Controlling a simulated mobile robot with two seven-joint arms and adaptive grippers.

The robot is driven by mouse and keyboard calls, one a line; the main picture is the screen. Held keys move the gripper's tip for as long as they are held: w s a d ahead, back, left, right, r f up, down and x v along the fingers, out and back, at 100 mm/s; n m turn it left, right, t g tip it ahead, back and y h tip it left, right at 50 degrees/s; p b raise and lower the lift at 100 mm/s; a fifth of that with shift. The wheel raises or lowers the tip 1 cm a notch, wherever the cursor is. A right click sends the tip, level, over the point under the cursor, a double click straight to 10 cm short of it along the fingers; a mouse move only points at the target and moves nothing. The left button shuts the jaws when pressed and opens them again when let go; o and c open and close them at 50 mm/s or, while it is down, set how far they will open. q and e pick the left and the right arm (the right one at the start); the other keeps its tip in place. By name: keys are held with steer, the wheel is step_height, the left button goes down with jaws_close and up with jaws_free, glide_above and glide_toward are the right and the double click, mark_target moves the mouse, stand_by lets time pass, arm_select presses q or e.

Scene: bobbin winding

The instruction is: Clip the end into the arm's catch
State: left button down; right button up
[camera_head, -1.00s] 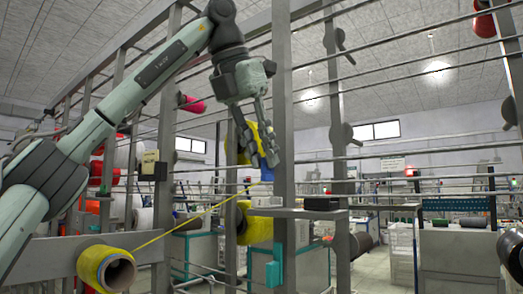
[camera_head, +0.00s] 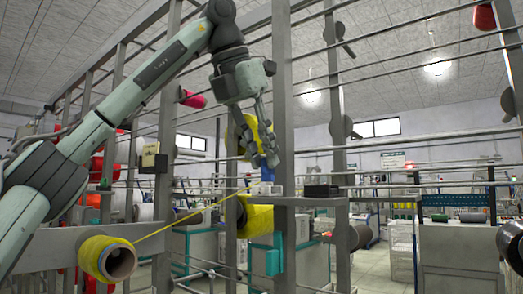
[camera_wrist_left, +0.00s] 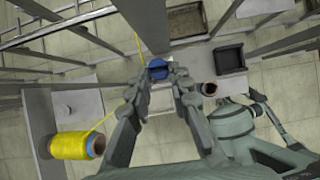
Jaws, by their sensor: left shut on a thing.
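A yellow bobbin (camera_head: 107,258) with an open brown core sits on the frame rail at lower left. It also shows in the left wrist view (camera_wrist_left: 70,145). A yellow strand (camera_head: 180,223) runs from it up and right towards my left gripper (camera_head: 260,162). In the left wrist view the fingers (camera_wrist_left: 161,76) are closed around a small blue piece (camera_wrist_left: 158,67), beside an upright post. A yellow line (camera_wrist_left: 138,42) also runs on from near the blue piece. The catch cannot be made out; the fingers partly hide the blue piece. My right gripper cannot be identified.
Grey posts (camera_head: 283,110) and thin horizontal rods stand close around the gripper. A small shelf (camera_head: 300,201) with a dark box (camera_head: 322,191) lies just below and right of it.

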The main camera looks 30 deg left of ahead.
arm_select(q)
steer(key=shift+f+b, duration=0.65)
steer(key=shift+f, duration=0.3)
steer(key=c, duration=1.3)
jaws_free()
steer(key=v, duration=1.2)
